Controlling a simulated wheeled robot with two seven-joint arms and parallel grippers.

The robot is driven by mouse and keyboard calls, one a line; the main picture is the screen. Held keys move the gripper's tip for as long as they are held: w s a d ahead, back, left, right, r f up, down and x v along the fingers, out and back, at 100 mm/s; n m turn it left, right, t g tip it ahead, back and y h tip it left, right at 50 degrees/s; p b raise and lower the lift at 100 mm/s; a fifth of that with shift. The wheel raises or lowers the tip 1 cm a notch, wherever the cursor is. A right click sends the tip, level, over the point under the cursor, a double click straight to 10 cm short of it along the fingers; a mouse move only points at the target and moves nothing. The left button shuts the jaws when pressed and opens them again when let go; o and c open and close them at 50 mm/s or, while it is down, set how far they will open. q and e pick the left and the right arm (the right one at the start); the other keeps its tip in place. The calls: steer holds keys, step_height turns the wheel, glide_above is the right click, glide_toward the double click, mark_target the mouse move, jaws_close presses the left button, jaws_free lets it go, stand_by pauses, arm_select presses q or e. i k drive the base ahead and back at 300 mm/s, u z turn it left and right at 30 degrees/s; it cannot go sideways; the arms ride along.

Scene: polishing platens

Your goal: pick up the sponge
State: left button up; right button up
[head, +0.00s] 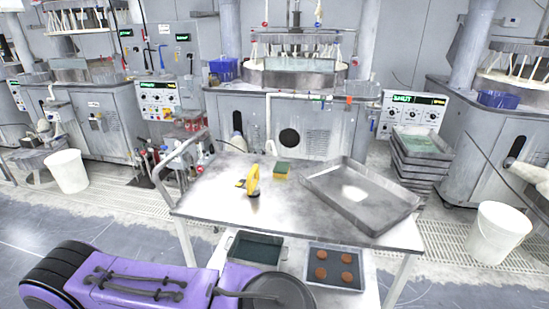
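A small sponge (281,170), yellow with a green top, lies on the metal table (215,190) toward its back edge. It sits just left of a large grey metal tray (340,185). A yellow tool with a dark lower end (252,181) stands to the left of the sponge and a little nearer to me, apart from it. Neither of my grippers shows in the head view, and nothing holds the sponge.
A lower shelf holds a dark tray (255,249) and a tray with several reddish-brown discs (335,268). Stacked trays (420,155) stand at the right behind the table. White buckets (67,171) (498,232) stand on both sides. The table's left front is clear.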

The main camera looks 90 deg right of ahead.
mark_target(281, 169)
steer(key=z, duration=2.15)
